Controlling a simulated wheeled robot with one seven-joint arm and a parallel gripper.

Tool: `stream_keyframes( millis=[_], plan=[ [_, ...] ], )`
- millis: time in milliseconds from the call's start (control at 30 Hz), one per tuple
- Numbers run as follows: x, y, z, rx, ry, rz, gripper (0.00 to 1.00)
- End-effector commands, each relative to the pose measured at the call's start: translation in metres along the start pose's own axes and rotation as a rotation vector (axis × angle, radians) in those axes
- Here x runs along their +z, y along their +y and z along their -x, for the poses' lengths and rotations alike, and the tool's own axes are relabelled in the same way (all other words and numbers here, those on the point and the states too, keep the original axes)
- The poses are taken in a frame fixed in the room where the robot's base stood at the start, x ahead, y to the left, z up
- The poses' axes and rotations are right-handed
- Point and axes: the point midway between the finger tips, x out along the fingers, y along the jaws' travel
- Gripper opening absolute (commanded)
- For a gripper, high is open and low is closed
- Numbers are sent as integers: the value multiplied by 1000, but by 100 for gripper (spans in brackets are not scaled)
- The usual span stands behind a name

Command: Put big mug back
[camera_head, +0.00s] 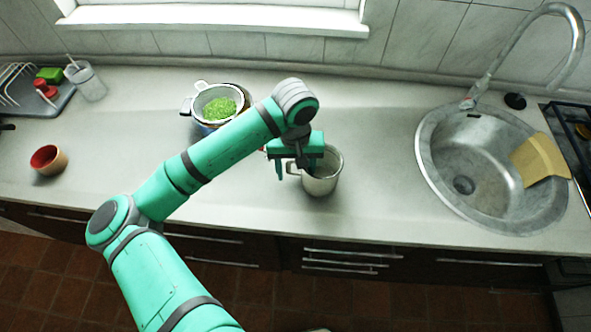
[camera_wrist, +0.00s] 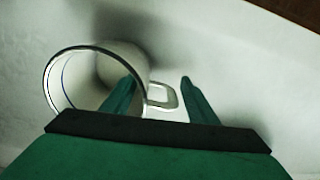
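The big mug (camera_head: 324,176) is pale enamel with a dark rim and stands on the counter right of centre. In the wrist view the mug (camera_wrist: 70,65) is at the left, its round mouth facing the camera. Its handle (camera_wrist: 172,97) points right and lies between my finger outlines. My gripper (camera_head: 292,172) is at the mug's left, handle side. In the wrist view my gripper (camera_wrist: 158,78) has its fingers apart; the left finger overlaps the mug's mouth and wall, and the right is beyond the handle. I cannot tell whether either finger touches the mug.
A pot with a sieve of green bits (camera_head: 218,108) stands behind my arm. A brown cup with a red inside (camera_head: 48,160) is at the left. A dish rack (camera_head: 35,98) and a glass (camera_head: 88,84) are far left. The sink (camera_head: 440,170) holds a yellow cloth (camera_head: 538,158).

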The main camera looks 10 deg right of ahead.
Motion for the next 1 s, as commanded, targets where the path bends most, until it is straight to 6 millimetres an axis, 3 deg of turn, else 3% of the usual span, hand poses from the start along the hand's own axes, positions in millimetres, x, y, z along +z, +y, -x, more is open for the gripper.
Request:
stream_keyframes(
  millis=[333, 700, 1000],
  plan=[
    [-1, 1, 13, -1, 2, -2, 53],
    [-1, 1, 85, -1, 3, -2, 53],
    [0, -1, 120, -2, 2, 2, 53]
  ],
)
